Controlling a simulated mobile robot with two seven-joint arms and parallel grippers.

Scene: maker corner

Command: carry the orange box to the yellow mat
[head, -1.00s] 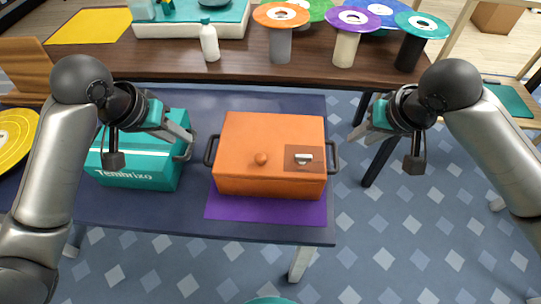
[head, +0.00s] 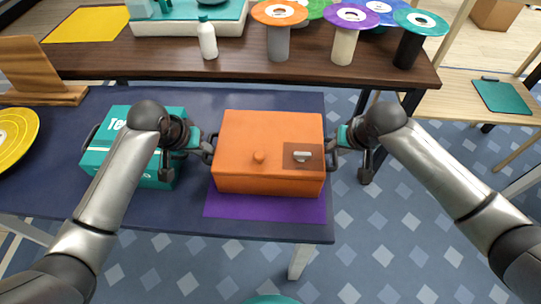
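The orange box (head: 268,137) has a round knob and a brown patch with a metal latch on its top, and a dark handle on each side. It sits on a purple mat (head: 265,207) on the dark blue table. The yellow mat (head: 88,25) lies flat at the back left of the brown table. My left gripper (head: 206,149) is at the box's left handle and my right gripper (head: 337,148) is at its right handle. The fingers overlap the handles, and I cannot tell whether they are closed on them.
A teal box (head: 112,150) stands left of the orange box, partly behind my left arm. The brown table (head: 180,62) behind holds a white bottle (head: 207,40), a teal-topped tray (head: 190,28) and several disc-topped stands. A wooden stand (head: 40,75) and yellow disc (head: 15,130) are at left.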

